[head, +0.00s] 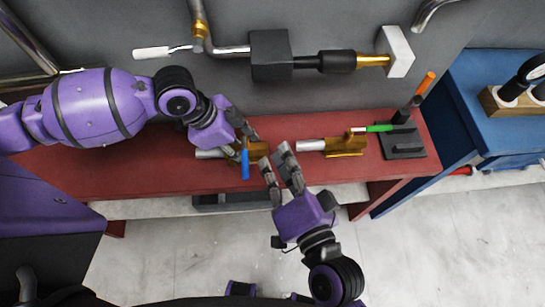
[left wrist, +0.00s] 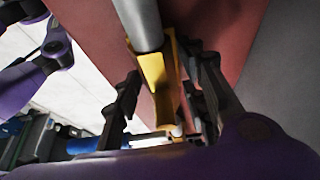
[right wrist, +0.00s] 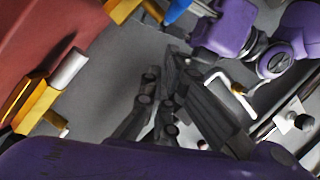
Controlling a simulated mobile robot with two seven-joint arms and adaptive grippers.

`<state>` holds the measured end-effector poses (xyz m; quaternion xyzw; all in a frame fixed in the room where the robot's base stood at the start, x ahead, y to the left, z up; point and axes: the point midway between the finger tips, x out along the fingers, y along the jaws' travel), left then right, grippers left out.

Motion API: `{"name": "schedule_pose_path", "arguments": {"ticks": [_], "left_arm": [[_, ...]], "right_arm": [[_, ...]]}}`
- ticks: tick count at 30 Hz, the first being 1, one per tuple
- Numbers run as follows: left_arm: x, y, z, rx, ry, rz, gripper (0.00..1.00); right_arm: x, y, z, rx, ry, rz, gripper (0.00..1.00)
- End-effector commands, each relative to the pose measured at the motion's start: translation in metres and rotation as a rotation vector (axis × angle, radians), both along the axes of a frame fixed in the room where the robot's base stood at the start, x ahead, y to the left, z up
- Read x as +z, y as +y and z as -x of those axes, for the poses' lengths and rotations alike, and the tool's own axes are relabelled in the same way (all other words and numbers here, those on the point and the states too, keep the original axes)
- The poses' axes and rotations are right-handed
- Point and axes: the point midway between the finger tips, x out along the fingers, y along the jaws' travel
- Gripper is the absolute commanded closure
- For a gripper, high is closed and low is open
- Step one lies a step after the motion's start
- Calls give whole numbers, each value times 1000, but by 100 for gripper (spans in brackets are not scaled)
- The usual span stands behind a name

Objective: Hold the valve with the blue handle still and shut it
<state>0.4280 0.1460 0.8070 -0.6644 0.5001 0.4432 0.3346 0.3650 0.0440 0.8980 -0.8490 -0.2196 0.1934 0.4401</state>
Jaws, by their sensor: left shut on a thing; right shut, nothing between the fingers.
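The valve with the blue handle has a brass body (left wrist: 158,75) and a grey pipe end, and lies on the red bench. In the head view its blue handle (head: 246,164) points toward the bench's front edge, crosswise to the pipe. My left gripper (head: 246,132) comes from behind and is shut on the valve body; its fingers (left wrist: 165,105) flank the brass in the left wrist view. The blue handle also shows there (left wrist: 88,145). My right gripper (head: 276,158) is shut and empty, its fingers just right of the blue handle; contact cannot be told.
A second brass valve (head: 340,146) with a green handle (head: 379,128) lies to the right on the red bench (head: 130,178). A dark stand (head: 402,143) with an orange-tipped rod is beyond it. Pipes run along the grey wall behind. A blue cabinet (head: 480,110) stands at the right.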

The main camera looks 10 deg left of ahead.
Motion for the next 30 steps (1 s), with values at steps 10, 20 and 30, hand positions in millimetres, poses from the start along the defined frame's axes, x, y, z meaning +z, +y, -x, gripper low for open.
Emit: {"name": "schedule_pose_path", "arguments": {"ticks": [10,20,30], "left_arm": [[0,0,0,0,-1,0,100],[0,0,0,0,-1,1,100],[0,0,0,-1,-2,1,48]], "right_arm": [[14,-41,59,4,4,4,100],[20,-55,85,1,1,0,100],[20,-55,85,0,-1,1,100]]}}
